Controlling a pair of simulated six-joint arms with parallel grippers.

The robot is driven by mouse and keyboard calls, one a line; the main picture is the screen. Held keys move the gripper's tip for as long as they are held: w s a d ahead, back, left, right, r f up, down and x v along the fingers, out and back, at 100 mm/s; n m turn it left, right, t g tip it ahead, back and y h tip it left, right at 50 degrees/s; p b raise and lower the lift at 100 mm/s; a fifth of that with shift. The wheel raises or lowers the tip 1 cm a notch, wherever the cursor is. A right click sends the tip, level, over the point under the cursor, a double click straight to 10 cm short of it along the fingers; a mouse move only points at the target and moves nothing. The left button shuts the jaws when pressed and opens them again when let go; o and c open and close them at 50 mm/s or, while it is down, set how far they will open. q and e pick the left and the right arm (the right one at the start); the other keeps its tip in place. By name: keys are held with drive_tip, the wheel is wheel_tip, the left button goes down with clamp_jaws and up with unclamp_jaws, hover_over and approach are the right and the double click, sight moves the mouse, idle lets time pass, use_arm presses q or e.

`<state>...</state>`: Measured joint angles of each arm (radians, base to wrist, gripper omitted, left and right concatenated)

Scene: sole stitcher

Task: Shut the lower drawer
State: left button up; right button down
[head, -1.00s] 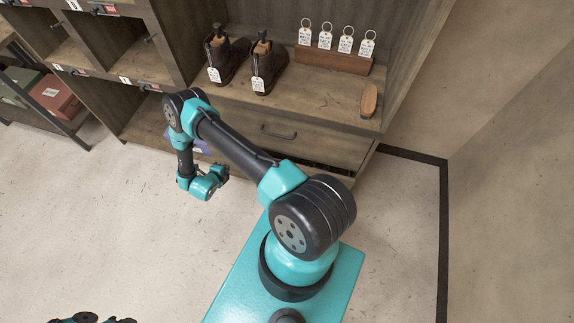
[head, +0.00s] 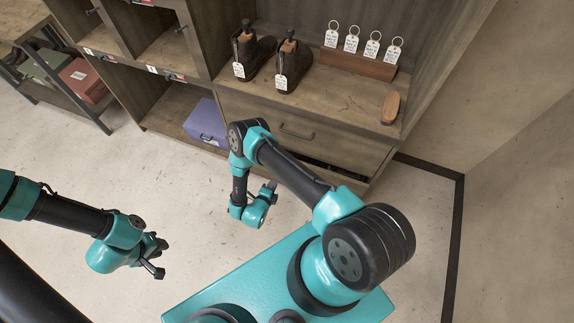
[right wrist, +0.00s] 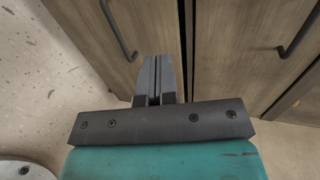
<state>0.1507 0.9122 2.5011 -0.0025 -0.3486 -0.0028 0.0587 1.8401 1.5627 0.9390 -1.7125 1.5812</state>
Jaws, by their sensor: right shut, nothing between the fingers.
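The cabinet's upper drawer (head: 276,128) has a dark bar handle and looks closed in the head view. Below it a dark gap shows along the top of the lower drawer (head: 354,184), which looks slightly open; my right arm hides most of its front. In the right wrist view the lower drawer front (right wrist: 82,35) with its handle is on the left, the upper drawer front (right wrist: 240,60) on the right. My right gripper (head: 270,187) is shut and empty, close to the drawer fronts; contact cannot be told. My left gripper (head: 163,257) is open and empty over the floor, far from the drawers.
A purple box (head: 205,123) sits in the low compartment left of the drawers. A low rack (head: 96,114) is at far left. Floor before the cabinet is clear.

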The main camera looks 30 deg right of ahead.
drive_tip(key=r+x, duration=0.1)
drive_tip(key=x, duration=1.3)
